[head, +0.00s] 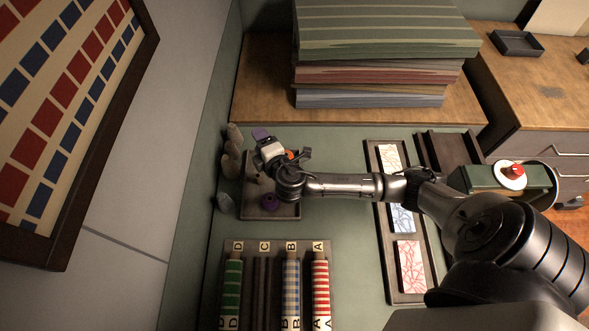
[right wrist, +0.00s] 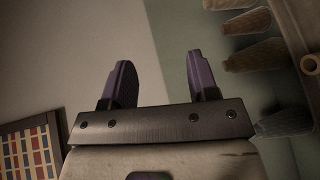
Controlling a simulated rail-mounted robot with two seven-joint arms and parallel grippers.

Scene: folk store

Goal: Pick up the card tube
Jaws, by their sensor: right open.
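My right gripper (head: 264,137) reaches over the small tray (head: 252,210) at the left of the green table. Its two purple fingers (right wrist: 162,78) are apart in the right wrist view, with nothing between them. I cannot make out the card tube for certain. A pale tan piece shows partly in the tray, mostly hidden by my wrist. In the right wrist view a tan ring-shaped end (right wrist: 310,64) shows at the right edge; I cannot tell whether it is the tube. My left gripper is not in view.
Several tan and grey tapered pieces (head: 229,165) stand along the wall beside the tray. A purple round object (head: 270,201) lies in the tray. A rack holds green, blue and red rolls (head: 320,285). A card strip tray (head: 374,158) and stacked sheets (head: 380,30) are nearby.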

